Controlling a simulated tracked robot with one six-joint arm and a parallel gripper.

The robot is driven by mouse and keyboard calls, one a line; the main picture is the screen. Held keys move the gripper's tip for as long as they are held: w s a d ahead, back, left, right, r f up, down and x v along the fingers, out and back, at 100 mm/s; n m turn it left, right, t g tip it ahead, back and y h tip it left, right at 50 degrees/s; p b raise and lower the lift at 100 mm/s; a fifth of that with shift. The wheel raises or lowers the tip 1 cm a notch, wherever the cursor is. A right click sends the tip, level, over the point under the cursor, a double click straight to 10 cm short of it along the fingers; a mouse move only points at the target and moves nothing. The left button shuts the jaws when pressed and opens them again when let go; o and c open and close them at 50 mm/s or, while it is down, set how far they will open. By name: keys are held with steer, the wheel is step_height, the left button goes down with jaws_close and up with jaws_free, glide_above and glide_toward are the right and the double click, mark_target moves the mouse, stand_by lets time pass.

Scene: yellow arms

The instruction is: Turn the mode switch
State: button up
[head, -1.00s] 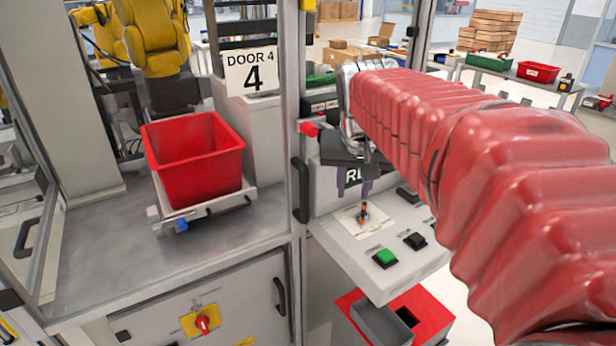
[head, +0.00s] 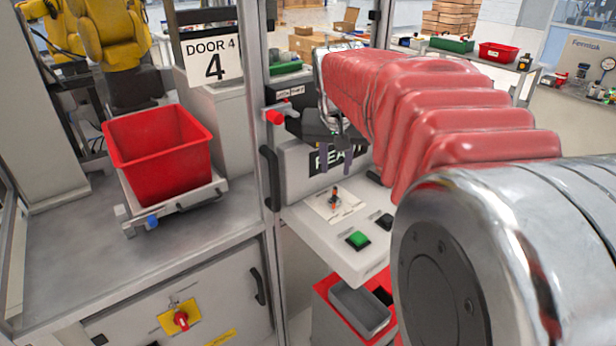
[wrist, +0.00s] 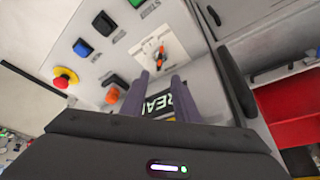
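A small switch with an orange-red lever (head: 334,197) stands on a white plate on the sloping grey control panel (head: 350,259). It is most likely the mode switch; its label is too small to read. It also shows in the wrist view (wrist: 159,55), just beyond my fingertips. My gripper (head: 337,170) hangs above and behind the switch, in front of the READY sign (head: 322,160). In the wrist view my two purple-grey fingers (wrist: 158,80) are apart with nothing between them. They do not appear to touch the switch.
A green button (head: 358,240) and a black button (head: 385,221) sit beside the switch. The wrist view also shows a red emergency stop (wrist: 65,77) and an orange knob (wrist: 112,95). A door frame post (head: 256,120) with a black handle (head: 270,178) stands left of the panel.

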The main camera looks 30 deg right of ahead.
mark_target(335, 193)
steer(key=x, duration=1.1)
steer(key=shift+w+f, duration=0.1)
steer(key=shift+f, duration=0.25)
jaws_close()
